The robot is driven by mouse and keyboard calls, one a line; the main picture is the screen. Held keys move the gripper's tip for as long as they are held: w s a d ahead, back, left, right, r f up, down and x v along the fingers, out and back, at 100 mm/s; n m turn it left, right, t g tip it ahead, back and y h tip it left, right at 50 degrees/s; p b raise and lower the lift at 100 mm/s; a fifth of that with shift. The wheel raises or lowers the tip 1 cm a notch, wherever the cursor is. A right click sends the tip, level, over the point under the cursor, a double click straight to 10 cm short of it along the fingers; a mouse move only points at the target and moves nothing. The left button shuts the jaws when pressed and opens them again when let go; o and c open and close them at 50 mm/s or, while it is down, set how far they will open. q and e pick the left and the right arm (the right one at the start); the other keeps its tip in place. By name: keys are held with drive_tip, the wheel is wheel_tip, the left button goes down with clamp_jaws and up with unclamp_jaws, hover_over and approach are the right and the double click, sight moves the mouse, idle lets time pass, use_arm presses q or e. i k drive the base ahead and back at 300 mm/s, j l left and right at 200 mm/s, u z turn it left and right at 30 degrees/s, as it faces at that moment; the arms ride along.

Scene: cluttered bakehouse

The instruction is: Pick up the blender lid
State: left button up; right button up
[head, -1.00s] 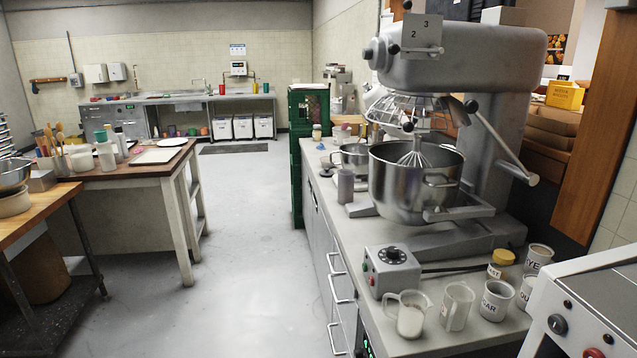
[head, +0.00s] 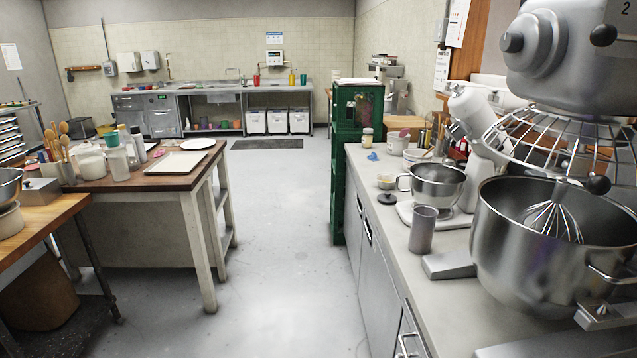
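I cannot make out a blender lid for certain. A small dark round disc (head: 387,198) lies flat on the right counter, in front of a small tan-topped jar; it may be a lid, but it is too small to tell. A grey cylindrical cup (head: 423,229) stands nearer to me on the same counter. I see no blender that I can name. Neither of my grippers is in view.
The right counter (head: 450,240) holds a big mixer bowl (head: 530,250), a smaller mixer's bowl (head: 437,184) and a blue item (head: 372,156). Green crates (head: 357,120) stand beyond it. A wooden table (head: 140,175) is at left. The floor (head: 285,240) between is clear.

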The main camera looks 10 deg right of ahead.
sight(388, 198)
drive_tip(key=i+z, duration=0.1)
drive_tip(key=i, duration=0.45)
drive_tip(key=i+j+z, duration=0.1)
drive_tip(key=i, duration=0.4)
drive_tip(key=i+j+z, duration=0.15)
drive_tip(key=i, duration=0.4)
